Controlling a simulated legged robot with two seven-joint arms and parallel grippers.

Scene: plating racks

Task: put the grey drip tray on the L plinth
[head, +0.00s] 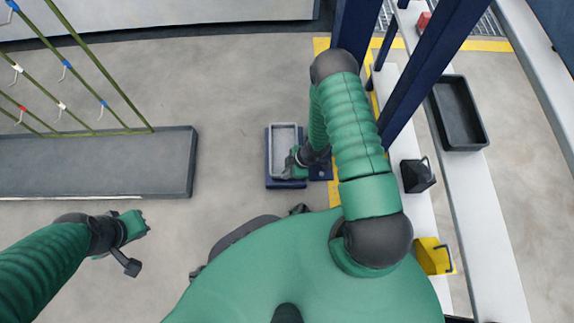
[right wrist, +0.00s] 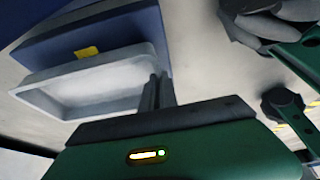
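The grey drip tray (head: 285,135) is a shallow rectangular tray over a dark blue plinth (head: 269,165) in the middle of the head view. My right gripper (head: 293,165) is at the tray's near end. In the right wrist view its two fingers (right wrist: 157,92) are close together on the end wall of the tray (right wrist: 45,95). The blue plinth (right wrist: 130,24) with a yellow label shows behind the tray. I cannot tell whether the tray rests on the plinth. The label cannot be read. My left gripper (head: 136,226) is over bare floor at left, its opening unclear.
A black bin (head: 460,138) stands on the white bench at right. A black box (head: 418,175) and a yellow box (head: 434,256) stand nearer. Dark blue posts (head: 430,75) rise right of the plinth. A grey trough (head: 95,165) with a hook rack is at left. Floor between is clear.

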